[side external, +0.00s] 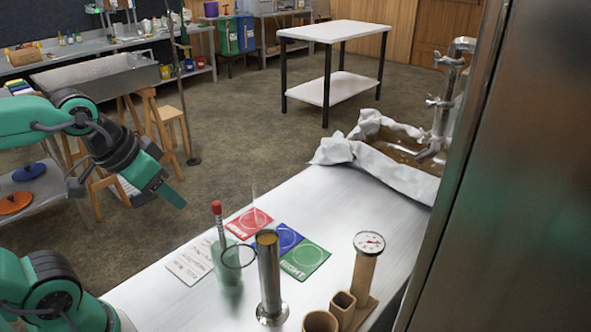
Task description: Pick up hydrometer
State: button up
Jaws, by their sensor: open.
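A clear glass jar (231,276) stands on the metal counter, with a red-topped rod (217,214) upright in it. A thin, pale glass stem (254,205) rises between the jar and a tall metal cup (269,280). The stem may be part of the hydrometer, but I cannot tell which vessel holds it. The cup stands upright, with amber contents at its top. My gripper (160,192) is open and empty, above and left of the jar, well apart from it. Its far finger is partly hidden.
Red (248,222), blue (281,238) and green (304,259) cards lie behind the cup. A written sheet (188,262) lies left of the jar. A dial gauge (369,244) on a wooden holder (345,307) stands at right, near a tall metal panel (500,190).

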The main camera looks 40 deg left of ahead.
jog(key=shift+w, duration=0.1)
jog(key=r+m+g, duration=0.1)
jog(key=m+g, duration=0.5)
jog(key=m, duration=0.1)
send_over(216, 203)
jog(key=shift+w+d+r, duration=0.1)
jog(key=shift+d+r, duration=0.05)
jog(key=shift+r, duration=0.05)
jog(key=shift+f, duration=0.15)
jog(key=shift+f, duration=3.8)
jog(key=c, duration=0.9)
